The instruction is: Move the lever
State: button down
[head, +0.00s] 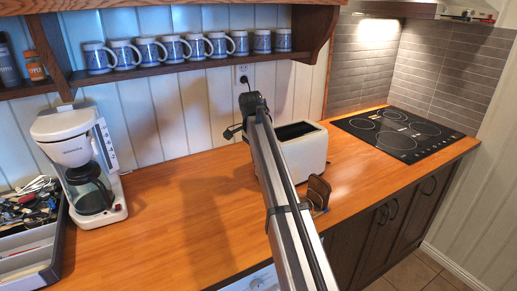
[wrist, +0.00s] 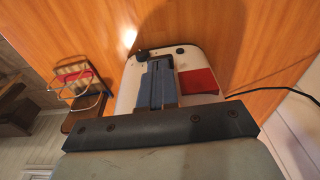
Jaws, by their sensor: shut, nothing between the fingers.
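A white toaster (head: 305,153) with a dark slot on top stands on the wooden counter, partly hidden behind my arm in the head view. It also shows in the wrist view (wrist: 127,88), with dark knob-like parts along its far edge. I cannot tell for sure which part is the lever. My gripper (wrist: 156,66) is shut and empty, in front of the toaster's pale body in the wrist view. Whether it touches the toaster cannot be seen. In the head view its fingers are not clear at the dark end of my arm.
A coffee maker (head: 80,160) and a utensil tray (head: 60,240) stand at the left. A small brown holder (head: 318,190) is right of my arm. A black cooktop (head: 397,132) lies at the back right. Mugs (head: 197,46) line a shelf above. The counter's middle is clear.

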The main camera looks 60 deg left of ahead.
jog(key=shift+s+r, duration=0.25)
jog(key=shift+s, duration=0.5)
jog(key=shift+s+r, duration=0.25)
jog(key=shift+s, duration=0.5)
jog(key=shift+r, duration=0.1)
notch_tip(320, 180, up, 14)
jog(key=s, duration=0.1)
jog(key=shift+s+f, duration=0.2)
jog(key=shift+f, duration=0.05)
jog(key=shift+w+d, duration=0.1)
jog(key=shift+d, duration=0.05)
